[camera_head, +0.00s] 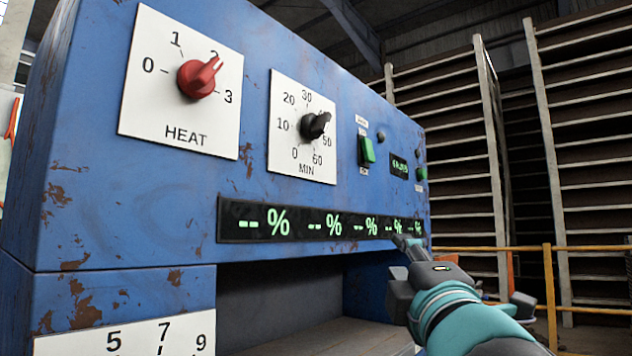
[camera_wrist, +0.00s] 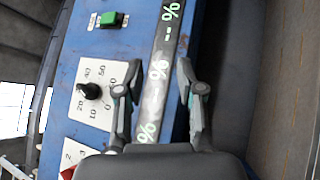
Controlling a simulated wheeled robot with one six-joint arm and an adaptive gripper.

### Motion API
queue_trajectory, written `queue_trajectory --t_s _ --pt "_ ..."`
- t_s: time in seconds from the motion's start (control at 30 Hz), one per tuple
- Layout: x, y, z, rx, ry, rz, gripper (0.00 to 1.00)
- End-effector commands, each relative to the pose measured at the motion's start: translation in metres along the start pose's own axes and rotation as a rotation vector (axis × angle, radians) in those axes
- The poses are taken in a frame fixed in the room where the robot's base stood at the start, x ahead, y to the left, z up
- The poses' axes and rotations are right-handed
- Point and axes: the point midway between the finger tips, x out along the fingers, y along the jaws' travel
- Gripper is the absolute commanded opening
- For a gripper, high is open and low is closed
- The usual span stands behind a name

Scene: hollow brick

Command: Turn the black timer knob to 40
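The black timer knob (camera_head: 316,125) sits on a white MIN dial plate (camera_head: 290,153) on the blue machine front. Its pointer is turned up and right, covering the mark between 30 and 50; the exact setting is hard to read. The knob also shows left of my fingers in the wrist view (camera_wrist: 91,91). My gripper (camera_head: 404,242) is right of and below the knob, in front of the right end of the percent display. In the wrist view my gripper (camera_wrist: 159,68) is open, with nothing between the fingers, and apart from the knob.
A red HEAT knob (camera_head: 198,78) is left of the timer, pointing between 2 and 3. A green switch (camera_head: 367,150) is to its right. The percent display (camera_head: 300,222) runs below, above a dark opening (camera_head: 285,300). A yellow railing (camera_head: 548,290) and tall racks stand at right.

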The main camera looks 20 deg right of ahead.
Motion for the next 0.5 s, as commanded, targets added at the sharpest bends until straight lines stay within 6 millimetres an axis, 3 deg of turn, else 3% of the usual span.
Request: queue_trajectory --t_s 0.03,0.1,0.2,0.3,0.5 --pt "-0.002 0.028 -0.006 -0.145 0.033 0.092 0.38" --pt "-0.006 0.062 -0.019 -0.325 0.079 0.203 0.38" --pt "-0.015 0.095 -0.037 -0.525 0.128 0.321 0.38" --pt "-0.022 0.114 -0.050 -0.655 0.158 0.395 0.38" --pt "-0.022 0.126 -0.061 -0.732 0.179 0.439 0.38"
